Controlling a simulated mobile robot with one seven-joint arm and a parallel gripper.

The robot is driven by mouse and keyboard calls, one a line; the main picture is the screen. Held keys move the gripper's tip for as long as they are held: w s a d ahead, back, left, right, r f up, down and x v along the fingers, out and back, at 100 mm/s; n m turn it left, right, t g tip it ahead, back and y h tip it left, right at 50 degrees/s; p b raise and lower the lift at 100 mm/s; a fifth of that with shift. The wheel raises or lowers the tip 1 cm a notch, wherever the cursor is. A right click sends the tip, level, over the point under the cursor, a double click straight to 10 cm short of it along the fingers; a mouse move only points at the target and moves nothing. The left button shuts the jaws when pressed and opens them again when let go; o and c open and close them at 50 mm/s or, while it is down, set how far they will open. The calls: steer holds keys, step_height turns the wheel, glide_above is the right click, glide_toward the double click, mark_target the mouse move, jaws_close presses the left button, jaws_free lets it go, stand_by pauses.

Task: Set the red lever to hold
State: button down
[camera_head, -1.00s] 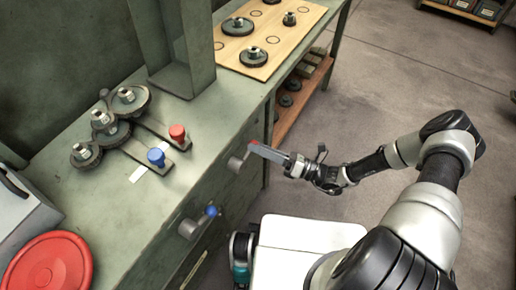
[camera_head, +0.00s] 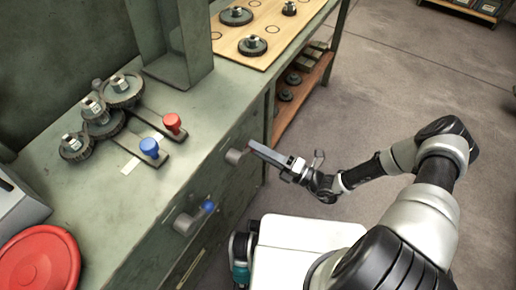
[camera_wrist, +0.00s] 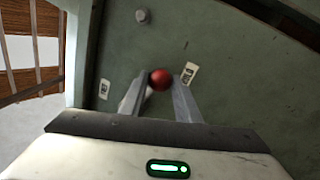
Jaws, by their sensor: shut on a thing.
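The red lever (camera_head: 237,156) is on the front of the green cabinet, with a grey round hub and a red ball knob. In the wrist view the red ball knob (camera_wrist: 160,79) sits between the two fingertips. My gripper (camera_head: 252,148) is shut on this knob, and its fingers mostly hide the knob in the head view. The knob is to the right of the hub and slightly above it. Pale labels (camera_wrist: 189,73) and (camera_wrist: 104,89) are on the panel either side of the knob; I cannot read them.
A blue-knobbed lever (camera_head: 207,207) is lower left on the same front. On the top stand a red handle (camera_head: 172,122), a blue handle (camera_head: 149,147) and several gears (camera_head: 104,122). A red round lid (camera_head: 40,262) is at the lower left. Floor at the right is clear.

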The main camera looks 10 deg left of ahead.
steer(key=shift+f, duration=0.15)
steer(key=c, duration=1.4)
jaws_free()
steer(key=shift+o, duration=0.2)
steer(key=shift+d, duration=0.1)
steer(key=p+v, duration=0.1)
steer(key=v, duration=1.6)
steer(key=shift+d, duration=0.2)
